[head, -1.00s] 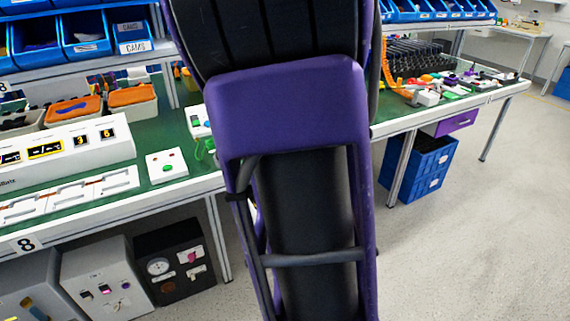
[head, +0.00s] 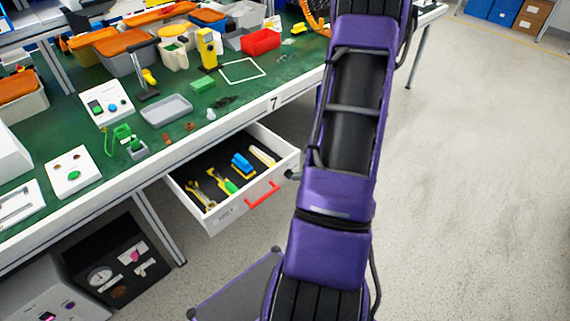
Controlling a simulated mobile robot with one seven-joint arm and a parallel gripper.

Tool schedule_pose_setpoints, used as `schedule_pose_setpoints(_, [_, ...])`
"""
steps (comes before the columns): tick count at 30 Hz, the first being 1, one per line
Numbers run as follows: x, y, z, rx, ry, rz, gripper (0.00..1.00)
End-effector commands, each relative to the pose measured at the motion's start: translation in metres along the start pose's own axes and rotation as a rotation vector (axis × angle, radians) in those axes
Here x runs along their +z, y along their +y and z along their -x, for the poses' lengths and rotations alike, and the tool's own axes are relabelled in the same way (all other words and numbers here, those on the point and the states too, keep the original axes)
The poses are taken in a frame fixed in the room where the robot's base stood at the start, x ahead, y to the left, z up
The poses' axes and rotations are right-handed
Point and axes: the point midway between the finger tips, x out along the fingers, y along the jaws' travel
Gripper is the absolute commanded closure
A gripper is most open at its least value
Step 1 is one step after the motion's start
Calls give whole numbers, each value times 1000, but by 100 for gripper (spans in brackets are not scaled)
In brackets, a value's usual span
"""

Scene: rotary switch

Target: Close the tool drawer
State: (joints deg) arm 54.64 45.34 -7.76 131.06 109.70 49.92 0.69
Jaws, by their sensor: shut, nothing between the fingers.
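The white tool drawer (head: 225,215) stands pulled out below the green-topped bench marked 7. Its red handle (head: 262,194) is on the front face. Inside the drawer lie a yellow wrench (head: 200,194), a green-and-yellow tool (head: 222,180), a blue tool (head: 242,165) and a pale yellow tool (head: 262,155). My purple arm crosses the picture just right of the drawer. I cannot make out my gripper. A small dark part shows at the arm's left edge beside the drawer's right corner, and I cannot tell what it is or whether it touches.
The bench (head: 170,150) carries a grey tray (head: 166,109), a switch box (head: 105,104), a red bin (head: 261,42) and several orange-lidded boxes. A dark gauge box (head: 110,268) stands on the floor at lower left. The floor (head: 470,180) right of my arm is clear.

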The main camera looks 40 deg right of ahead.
Motion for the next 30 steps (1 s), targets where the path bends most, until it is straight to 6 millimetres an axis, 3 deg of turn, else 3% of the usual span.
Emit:
schedule_pose_setpoints(3, [-13,4,2,-9,-11,-101,100])
schedule_pose_setpoints(10, [-17,6,-12,-9,-16,-135,100])
schedule_pose_setpoints(23, [-16,5,-100,-9,-16,-131,100])
schedule_pose_setpoints(30, [8,1,-122,-10,-16,-129,100])
